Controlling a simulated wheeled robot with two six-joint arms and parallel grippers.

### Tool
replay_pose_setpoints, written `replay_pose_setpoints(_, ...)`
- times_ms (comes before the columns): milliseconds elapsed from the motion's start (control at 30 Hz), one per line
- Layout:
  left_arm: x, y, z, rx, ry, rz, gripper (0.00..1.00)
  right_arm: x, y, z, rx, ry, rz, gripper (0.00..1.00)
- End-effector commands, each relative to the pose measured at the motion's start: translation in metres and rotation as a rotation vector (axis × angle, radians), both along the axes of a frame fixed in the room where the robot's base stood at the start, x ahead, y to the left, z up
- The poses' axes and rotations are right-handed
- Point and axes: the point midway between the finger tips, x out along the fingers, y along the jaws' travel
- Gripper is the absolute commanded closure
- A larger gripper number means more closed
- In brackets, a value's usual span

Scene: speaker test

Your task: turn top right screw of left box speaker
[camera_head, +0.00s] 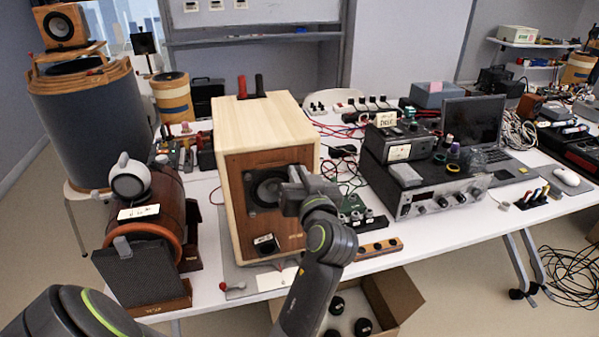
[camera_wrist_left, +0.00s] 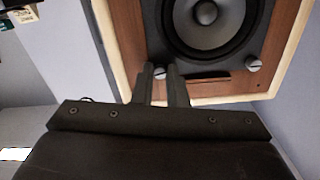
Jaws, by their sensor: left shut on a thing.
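The box speaker (camera_head: 262,106) stands on the table, with pale wood sides and a brown front around a dark woofer (camera_head: 270,188). My left gripper (camera_head: 291,190) is at the upper right of the woofer, hiding that corner's screw in the head view. In the left wrist view the speaker front (camera_wrist_left: 225,86) appears turned over, with the woofer above. A silver screw (camera_wrist_left: 160,72) sits between the fingertips of my left gripper (camera_wrist_left: 162,80), which is shut on it. Another silver screw (camera_wrist_left: 253,64) is free to the right. My right gripper is not in view.
A rounded brown speaker (camera_head: 170,200) with a dark grille stands left of the box speaker. Electronic units (camera_head: 425,190) and a laptop (camera_head: 474,120) stand to the right, with loose cables between. An open cardboard box (camera_head: 395,295) is below the table's front edge.

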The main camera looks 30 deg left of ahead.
Motion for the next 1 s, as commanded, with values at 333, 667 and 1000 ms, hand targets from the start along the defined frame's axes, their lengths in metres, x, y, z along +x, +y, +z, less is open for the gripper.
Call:
replay_pose_setpoints(333, 0.0001, -0.0002, 0.0007, 0.144, 0.172, 0.001, 1.00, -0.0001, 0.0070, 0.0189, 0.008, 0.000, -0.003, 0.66)
replay_pose_setpoints(667, 0.0002, -0.0001, 0.0001, 0.144, 0.171, 0.000, 0.76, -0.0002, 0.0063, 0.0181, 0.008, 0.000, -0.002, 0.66)
replay_pose_setpoints(1000, -0.0002, 0.0001, 0.0004, 0.143, 0.168, 0.001, 0.66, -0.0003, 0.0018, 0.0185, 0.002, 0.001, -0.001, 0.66)
